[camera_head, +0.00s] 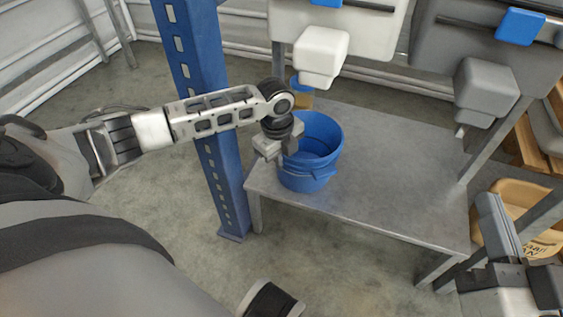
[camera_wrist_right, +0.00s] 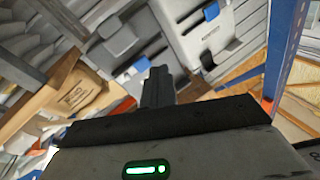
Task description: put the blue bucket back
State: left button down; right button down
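The blue bucket (camera_head: 325,135) stands upright on the left part of a grey metal table (camera_head: 395,190), with its open top facing up. My left gripper (camera_head: 268,150) is at the left side of the bucket's rim, pointing down. Its fingers are small and partly hidden, so I cannot tell whether they are closed on the rim. My right gripper (camera_head: 497,225) is at the lower right, away from the bucket. Its fingers lie together in the right wrist view (camera_wrist_right: 158,88), with nothing seen between them.
A white hopper (camera_head: 320,50) and a grey hopper (camera_head: 487,88) hang above the table. A blue post (camera_head: 205,110) stands by the table's left end. A blue-topped amber container (camera_head: 301,97) is behind the bucket. A tan sack (camera_head: 525,210) lies at right. The table's middle is clear.

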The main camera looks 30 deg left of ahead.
pick_arm(q)
jog(key=c, duration=2)
grip_release()
jog(key=shift+f, duration=0.1)
jog(key=o, duration=0.4)
jog(key=shift+c, duration=0.2)
pick_arm(e)
jog(key=shift+f, duration=0.1)
